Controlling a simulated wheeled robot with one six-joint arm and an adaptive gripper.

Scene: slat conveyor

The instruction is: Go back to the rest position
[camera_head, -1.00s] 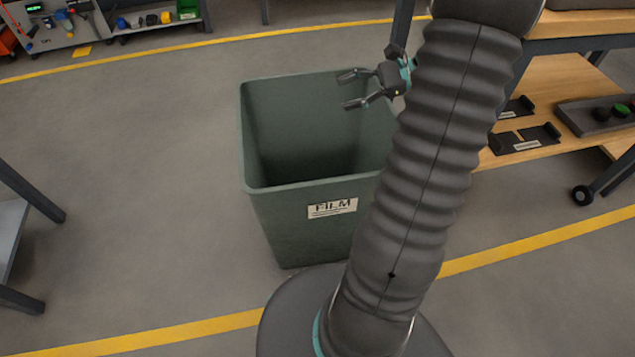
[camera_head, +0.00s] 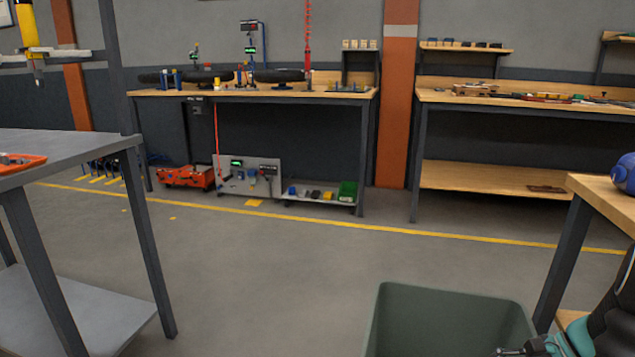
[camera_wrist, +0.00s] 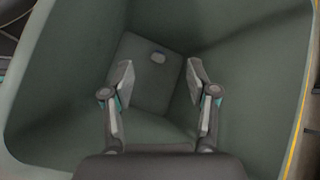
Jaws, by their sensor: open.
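My gripper (camera_wrist: 160,85) is open and empty in the wrist view, with its two fingers apart. It points down into the green-grey bin (camera_wrist: 60,85), whose walls surround it in that view. In the head view only the upper part of the bin (camera_head: 450,300) shows at the bottom edge. Part of my gripper (camera_head: 525,350) and wrist shows at the lower right there, with the fingertips cut off or unclear.
A grey metal table (camera_head: 75,150) with an orange tray (camera_head: 20,162) stands at the left. A wooden bench (camera_head: 605,195) is close at the right, beside my arm. Workbenches (camera_head: 250,93) line the back wall. The floor (camera_head: 260,270) between is clear.

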